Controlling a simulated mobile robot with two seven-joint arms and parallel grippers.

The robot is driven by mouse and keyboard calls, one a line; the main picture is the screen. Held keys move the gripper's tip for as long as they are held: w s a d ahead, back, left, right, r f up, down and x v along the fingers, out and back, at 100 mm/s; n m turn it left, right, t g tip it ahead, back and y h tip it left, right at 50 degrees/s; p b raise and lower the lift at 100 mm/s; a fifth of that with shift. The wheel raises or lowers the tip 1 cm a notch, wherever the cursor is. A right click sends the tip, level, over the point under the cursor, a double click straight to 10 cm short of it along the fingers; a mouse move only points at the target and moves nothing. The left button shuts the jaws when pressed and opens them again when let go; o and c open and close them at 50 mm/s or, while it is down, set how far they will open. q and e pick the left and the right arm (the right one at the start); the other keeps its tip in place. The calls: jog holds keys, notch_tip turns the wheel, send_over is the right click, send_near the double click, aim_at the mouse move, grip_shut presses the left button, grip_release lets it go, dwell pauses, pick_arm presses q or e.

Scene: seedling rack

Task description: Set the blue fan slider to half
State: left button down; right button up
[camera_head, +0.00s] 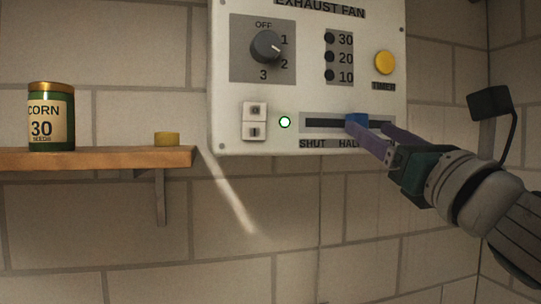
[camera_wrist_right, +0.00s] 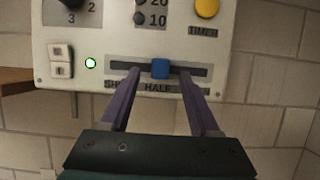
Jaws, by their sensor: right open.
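The blue fan slider (camera_head: 357,121) sits in a dark horizontal slot (camera_head: 322,123) on the white exhaust fan panel (camera_head: 222,93). In the right wrist view the slider (camera_wrist_right: 160,68) stands above the word HALF, near the middle of the slot. My right gripper (camera_head: 370,135) reaches in from the right in the head view. In the wrist view its purple fingers (camera_wrist_right: 160,80) are open, one on each side of the slider, with a gap to it on both sides. The left gripper is not in view.
The panel also has a grey dial (camera_head: 266,46), a yellow timer button (camera_head: 385,63), a white rocker switch (camera_head: 254,121) and a lit green lamp (camera_head: 285,122). A wooden shelf (camera_head: 100,159) at left holds a corn seed can (camera_head: 51,117) and a small yellowish object (camera_head: 167,139).

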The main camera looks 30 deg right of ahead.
jog(key=b+v, duration=0.3)
jog(key=v, duration=0.4)
dwell(0.3)
